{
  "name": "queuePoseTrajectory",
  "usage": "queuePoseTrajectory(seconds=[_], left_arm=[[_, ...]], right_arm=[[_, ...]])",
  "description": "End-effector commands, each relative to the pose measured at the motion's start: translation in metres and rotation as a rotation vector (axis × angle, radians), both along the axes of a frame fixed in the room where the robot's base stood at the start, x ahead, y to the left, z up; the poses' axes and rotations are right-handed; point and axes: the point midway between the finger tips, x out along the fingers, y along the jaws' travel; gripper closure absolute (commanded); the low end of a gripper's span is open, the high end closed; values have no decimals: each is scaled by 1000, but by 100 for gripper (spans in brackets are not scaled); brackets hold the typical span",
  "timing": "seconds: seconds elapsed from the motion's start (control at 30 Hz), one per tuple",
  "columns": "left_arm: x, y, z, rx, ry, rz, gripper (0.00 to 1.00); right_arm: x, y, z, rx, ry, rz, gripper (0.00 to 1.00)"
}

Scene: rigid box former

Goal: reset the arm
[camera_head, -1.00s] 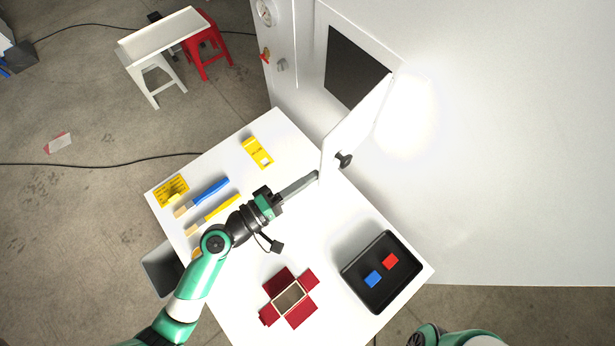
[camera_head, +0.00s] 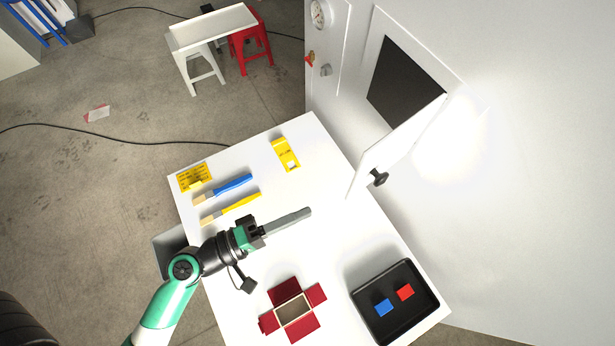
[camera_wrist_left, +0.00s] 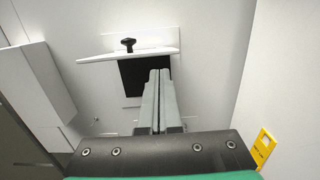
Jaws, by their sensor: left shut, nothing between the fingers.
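My left gripper (camera_head: 306,212) reaches over the white table from the left, pointing right toward the machine. Its long grey fingers are shut together and empty, as the left wrist view also shows (camera_wrist_left: 160,75). The fingertips are apart from the white hinged door (camera_head: 400,145), which stands open with its black knob (camera_head: 378,178) facing outward. The door and its knob (camera_wrist_left: 128,43) show ahead of the fingers in the left wrist view, with the dark opening (camera_wrist_left: 131,78) behind. My right gripper is not in view.
A red unfolded box (camera_head: 303,327) lies at the table's front. A black tray (camera_head: 431,309) holds a blue and a red block. Blue (camera_head: 232,184) and yellow (camera_head: 240,202) brushes and yellow cards (camera_head: 286,154) lie at the back left. The machine wall (camera_head: 540,200) bounds the right.

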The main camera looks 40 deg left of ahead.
Motion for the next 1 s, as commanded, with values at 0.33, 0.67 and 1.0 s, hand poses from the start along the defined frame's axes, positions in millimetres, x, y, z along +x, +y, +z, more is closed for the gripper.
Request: queuePoseTrajectory(seconds=[0.33, 0.67, 1.0], left_arm=[[-1, 0, 1, 1, -1, 1, 100], [72, 2, 89, 438, -315, 22, 100], [122, 15, 345, 1139, -856, 479, 100]], right_arm=[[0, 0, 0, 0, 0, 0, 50], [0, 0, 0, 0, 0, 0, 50], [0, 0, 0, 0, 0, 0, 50]])
